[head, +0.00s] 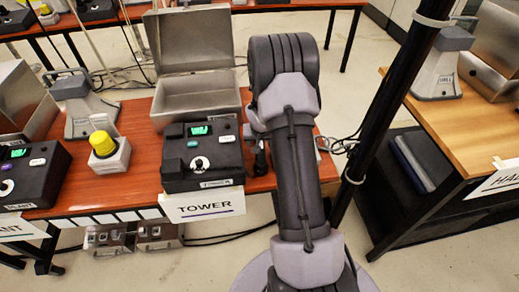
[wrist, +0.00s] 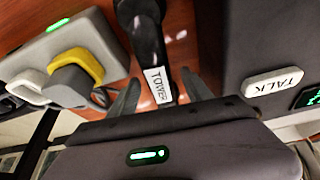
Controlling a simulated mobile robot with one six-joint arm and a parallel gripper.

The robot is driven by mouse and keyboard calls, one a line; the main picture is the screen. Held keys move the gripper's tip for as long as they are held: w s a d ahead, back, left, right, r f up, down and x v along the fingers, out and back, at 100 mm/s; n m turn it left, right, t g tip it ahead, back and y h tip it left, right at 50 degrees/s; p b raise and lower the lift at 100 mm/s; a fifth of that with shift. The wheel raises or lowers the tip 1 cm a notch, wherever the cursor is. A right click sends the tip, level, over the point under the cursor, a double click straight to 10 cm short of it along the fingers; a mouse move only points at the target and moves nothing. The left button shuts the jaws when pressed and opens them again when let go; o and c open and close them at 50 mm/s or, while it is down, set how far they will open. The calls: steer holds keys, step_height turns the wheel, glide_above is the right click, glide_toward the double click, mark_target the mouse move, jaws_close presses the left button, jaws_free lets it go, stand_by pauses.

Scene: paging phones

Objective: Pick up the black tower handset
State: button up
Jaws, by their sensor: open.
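The black tower handset (wrist: 143,35) lies on the red-brown table in the wrist view, with a white label (wrist: 158,87) reading TOWER on it. My gripper (wrist: 160,95) is open, with one grey finger on each side of the labelled part. Whether either finger touches it I cannot tell.
The tower console's black side with a TALK button (wrist: 275,82) is close on the right in the wrist view. A grey box (wrist: 62,48) with a yellow part is on the left. An open metal case (head: 196,95) stands behind the console, and a yellow-topped beacon (head: 104,145) left of it.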

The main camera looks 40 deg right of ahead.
steer(key=shift+f+b, duration=0.2)
steer(key=shift+b, duration=0.25)
stand_by(0.3)
jaws_close()
